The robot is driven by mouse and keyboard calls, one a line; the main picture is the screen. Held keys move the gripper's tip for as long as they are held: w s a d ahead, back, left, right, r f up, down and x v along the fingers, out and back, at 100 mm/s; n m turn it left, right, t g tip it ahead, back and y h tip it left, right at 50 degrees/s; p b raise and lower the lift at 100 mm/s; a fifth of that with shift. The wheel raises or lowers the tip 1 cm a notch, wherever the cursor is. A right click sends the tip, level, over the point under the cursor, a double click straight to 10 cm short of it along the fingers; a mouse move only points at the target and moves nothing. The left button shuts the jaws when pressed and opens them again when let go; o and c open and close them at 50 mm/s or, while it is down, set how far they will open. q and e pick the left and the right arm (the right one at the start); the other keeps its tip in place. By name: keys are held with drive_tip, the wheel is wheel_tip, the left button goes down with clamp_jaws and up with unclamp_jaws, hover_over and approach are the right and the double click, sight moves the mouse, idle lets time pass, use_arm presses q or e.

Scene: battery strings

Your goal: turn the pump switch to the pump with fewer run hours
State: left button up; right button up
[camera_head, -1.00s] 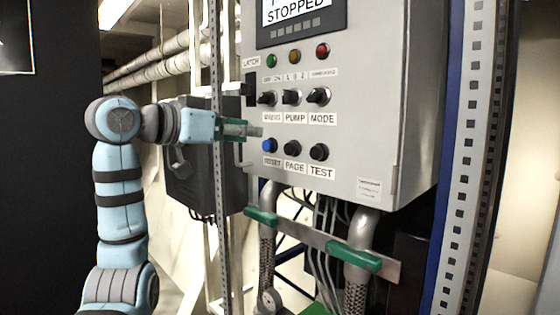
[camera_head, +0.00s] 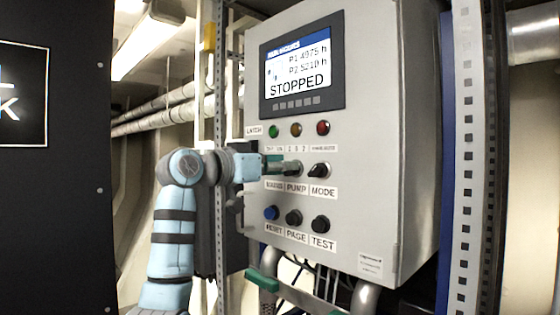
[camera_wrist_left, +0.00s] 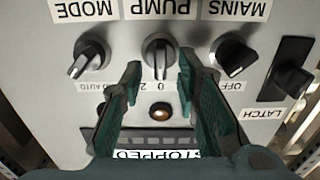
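The pump switch is a knob with a grey handle (camera_wrist_left: 160,55), labelled PUMP, with the marks 1, 0 and 2. In the left wrist view, which shows the panel upside down, its handle points about at 0. My left gripper (camera_wrist_left: 158,78) is open, its green fingers on either side of the knob; I cannot tell whether they touch it. In the head view the left gripper (camera_head: 279,166) reaches the panel and partly hides the knob. The display (camera_head: 302,70) reads RUN HOURS, P1 about 4975 h, P2 about 5210 h, STOPPED. My right gripper is out of view.
The mode knob (camera_head: 319,170) and mains knob (camera_wrist_left: 237,55) flank the pump knob closely. Indicator lamps (camera_head: 296,129) sit above; reset, page and test buttons (camera_head: 293,217) below. A perforated metal post (camera_head: 222,100) stands left of the cabinet (camera_head: 375,150).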

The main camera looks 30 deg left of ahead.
use_arm(q)
drive_tip(key=shift+w+f, duration=0.1)
clamp_jaws()
drive_tip(key=shift+n, duration=0.4)
drive_tip(key=shift+a+n, duration=0.15)
drive_tip(key=shift+n, duration=1.9)
drive_tip(key=shift+a+n, duration=0.15)
drive_tip(key=shift+n, duration=1.9)
unclamp_jaws()
drive_tip(key=shift+a, duration=0.1)
